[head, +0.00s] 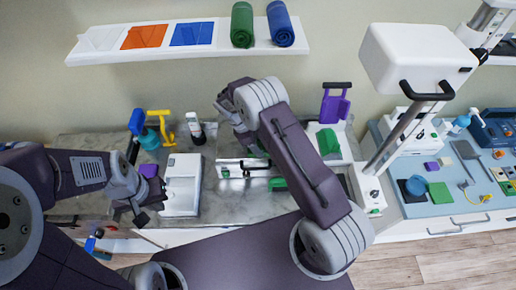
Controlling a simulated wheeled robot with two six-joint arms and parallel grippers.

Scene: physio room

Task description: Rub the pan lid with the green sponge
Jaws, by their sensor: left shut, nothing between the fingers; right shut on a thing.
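My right arm reaches up and back over the counter. My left gripper (142,214) is shut and empty at the counter's front left, beside a white tray-like box (181,185). I cannot make out the pan lid for certain; a pale panel with a dark bar (243,168) lies below the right gripper, partly behind my arm.
A shelf (190,52) with rolled towels hangs above the counter. A yellow clamp-like thing (163,126) and a white handset (196,130) stand at the back left. A white machine column (398,140) rises at right, beside a blue mat (462,208) holding a green square (440,192).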

